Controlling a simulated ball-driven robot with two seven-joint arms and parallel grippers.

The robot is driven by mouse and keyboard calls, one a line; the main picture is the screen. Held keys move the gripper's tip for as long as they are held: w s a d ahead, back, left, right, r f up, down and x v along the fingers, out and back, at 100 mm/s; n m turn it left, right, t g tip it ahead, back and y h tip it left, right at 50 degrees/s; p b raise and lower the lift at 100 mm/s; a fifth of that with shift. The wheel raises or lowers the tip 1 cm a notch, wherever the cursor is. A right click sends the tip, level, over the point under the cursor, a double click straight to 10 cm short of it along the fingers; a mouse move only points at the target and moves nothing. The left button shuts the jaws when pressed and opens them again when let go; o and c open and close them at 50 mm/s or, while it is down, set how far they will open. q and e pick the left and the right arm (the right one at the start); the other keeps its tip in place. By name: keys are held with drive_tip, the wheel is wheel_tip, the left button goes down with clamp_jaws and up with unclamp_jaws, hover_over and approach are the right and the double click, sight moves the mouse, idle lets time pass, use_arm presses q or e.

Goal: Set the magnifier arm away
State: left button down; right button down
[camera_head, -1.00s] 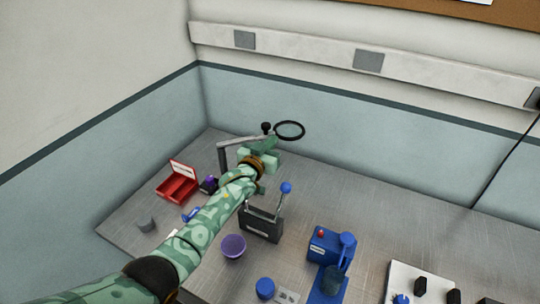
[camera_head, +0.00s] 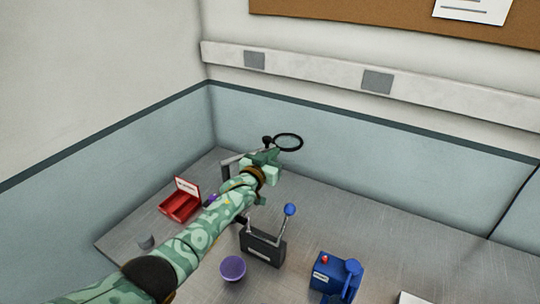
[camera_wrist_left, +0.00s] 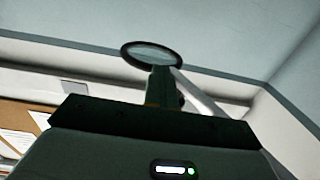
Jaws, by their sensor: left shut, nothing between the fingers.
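The magnifier arm is a grey post with a jointed bar and a round, black-rimmed lens (camera_head: 288,142). It stands at the back left of the table near the wall, with a black knob (camera_head: 267,140) beside the lens. My left gripper (camera_head: 268,156) is shut and empty, close to the bar just below the knob; whether it touches I cannot tell. My left arm hides part of the bar and post. In the left wrist view the lens (camera_wrist_left: 152,55) shows beyond the gripper, with the pale bar (camera_wrist_left: 195,92) running off to the right. My right gripper is not in view.
A red open box (camera_head: 180,205) lies at the left. A black box with a blue-knobbed lever (camera_head: 263,248), a purple cup (camera_head: 233,268) and a blue device (camera_head: 335,276) stand nearer.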

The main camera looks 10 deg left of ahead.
use_arm(q)
drive_tip(key=shift+d+r, duration=0.45)
drive_tip(key=shift+r, duration=0.2)
drive_tip(key=a+f+p+v, duration=0.1)
drive_tip(key=p+v, duration=0.4)
drive_tip(key=v, duration=1.1)
drive_tip(key=shift+s, duration=0.15)
drive_tip(key=shift+f, duration=0.1)
